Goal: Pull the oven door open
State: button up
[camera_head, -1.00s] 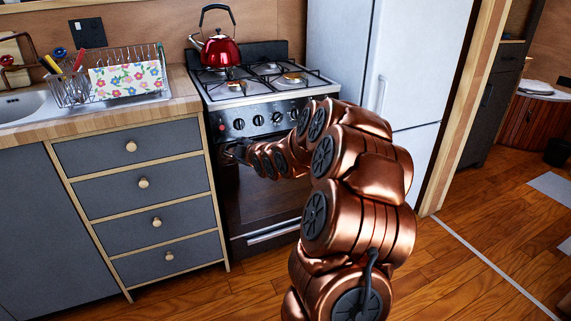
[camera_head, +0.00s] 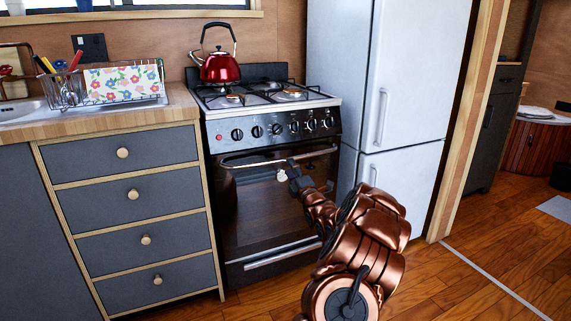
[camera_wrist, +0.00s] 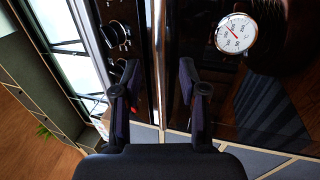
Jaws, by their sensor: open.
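The oven (camera_head: 262,215) has a dark glass door that looks shut, with a metal handle bar (camera_head: 240,164) across its top. In the wrist view the handle (camera_wrist: 159,45) runs upright in the picture, between the lines of my two fingers. My gripper (camera_head: 288,167) is at the right half of the handle in the head view. In the wrist view my gripper (camera_wrist: 159,75) is open, one finger on each side of the bar. I cannot tell whether either finger touches it. A round dial gauge (camera_wrist: 236,33) shows on the door, right of the fingers.
Control knobs (camera_head: 275,129) sit just above the handle. A red kettle (camera_head: 219,66) stands on the stove top. Grey drawers (camera_head: 135,200) flank the oven on the left, and a white fridge (camera_head: 410,90) on the right. Wooden floor (camera_head: 450,280) is clear at the right.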

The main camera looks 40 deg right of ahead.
jog(key=shift+b+x, duration=0.6)
jog(key=shift+x, duration=2.1)
grip_shut()
